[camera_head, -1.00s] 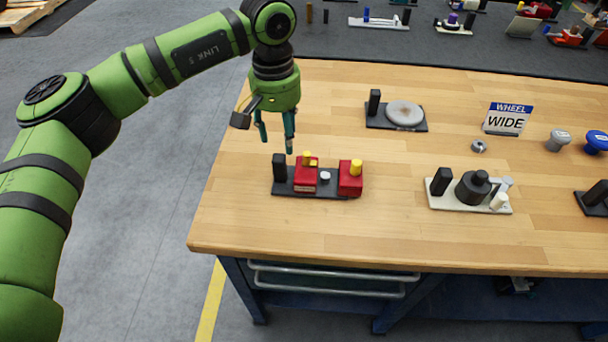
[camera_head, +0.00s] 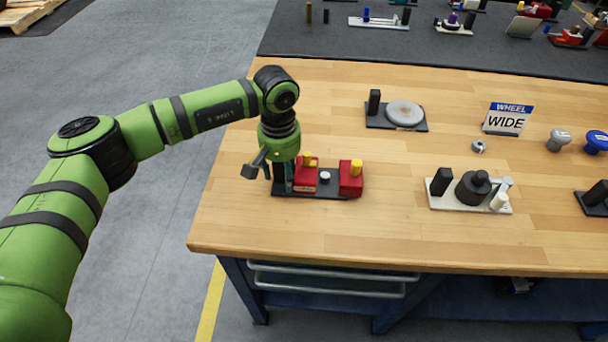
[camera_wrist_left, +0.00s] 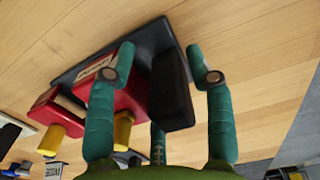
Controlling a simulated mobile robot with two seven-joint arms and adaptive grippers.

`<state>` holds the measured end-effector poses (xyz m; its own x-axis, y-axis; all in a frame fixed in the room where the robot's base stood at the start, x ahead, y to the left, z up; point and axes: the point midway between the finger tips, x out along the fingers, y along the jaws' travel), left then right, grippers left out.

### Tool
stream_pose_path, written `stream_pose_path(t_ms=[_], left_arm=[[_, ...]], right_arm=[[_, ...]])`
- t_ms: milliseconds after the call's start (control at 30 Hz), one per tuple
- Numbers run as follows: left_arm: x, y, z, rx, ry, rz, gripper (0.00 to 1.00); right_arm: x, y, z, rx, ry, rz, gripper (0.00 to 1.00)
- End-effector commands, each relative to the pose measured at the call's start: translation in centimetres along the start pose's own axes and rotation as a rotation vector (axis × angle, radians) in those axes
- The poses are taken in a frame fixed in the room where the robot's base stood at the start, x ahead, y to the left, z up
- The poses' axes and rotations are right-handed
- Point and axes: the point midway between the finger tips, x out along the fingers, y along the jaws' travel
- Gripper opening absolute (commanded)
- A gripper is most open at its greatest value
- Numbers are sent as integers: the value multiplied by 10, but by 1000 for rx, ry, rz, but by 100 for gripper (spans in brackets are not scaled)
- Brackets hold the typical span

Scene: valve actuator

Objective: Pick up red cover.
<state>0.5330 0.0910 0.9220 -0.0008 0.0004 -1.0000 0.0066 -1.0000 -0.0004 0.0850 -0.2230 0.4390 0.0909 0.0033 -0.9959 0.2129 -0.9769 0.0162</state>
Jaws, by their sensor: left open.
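Two red blocks with yellow knobs, the left one (camera_head: 305,180) and the right one (camera_head: 350,182), sit on a black base plate (camera_head: 325,194). I cannot tell which is the red cover. A small white knob (camera_head: 325,176) is between them. My left gripper (camera_head: 281,186) is open, pointing down at the plate's left end, just left of the left red block. In the left wrist view, its spread fingers (camera_wrist_left: 160,66) have the black upright block (camera_wrist_left: 172,92) between them; one finger overlaps the near red block (camera_wrist_left: 130,97). Contact cannot be told. My right gripper is not in view.
A black plate with a grey disc (camera_head: 405,113) stands behind. A white plate with a black cylinder (camera_head: 472,187) is to the right. A "WHEEL WIDE" sign (camera_head: 507,119) stands farther back. The wooden table (camera_head: 240,220) is clear in front, up to its edge.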

Motion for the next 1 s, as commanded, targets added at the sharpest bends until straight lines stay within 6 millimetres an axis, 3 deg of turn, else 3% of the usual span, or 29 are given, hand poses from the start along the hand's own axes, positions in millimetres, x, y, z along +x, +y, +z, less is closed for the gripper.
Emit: stream_pose_path(t_ms=[167, 200, 300, 333, 767, 1000], left_arm=[[1, 0, 0, 0, 1, 0, 53], [1, 0, 0, 0, 1, 0, 45], [1, 0, 0, -1, 1, 1, 5], [1, 0, 0, 0, 0, 1, 0], [-6, 1, -1, 0, 3, 3, 0], [-49, 0, -2, -1, 7, 4, 0]], right_arm=[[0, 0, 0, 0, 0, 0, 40], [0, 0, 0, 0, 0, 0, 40], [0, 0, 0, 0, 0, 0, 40], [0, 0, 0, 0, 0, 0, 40], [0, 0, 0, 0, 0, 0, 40], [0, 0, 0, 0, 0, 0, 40]])
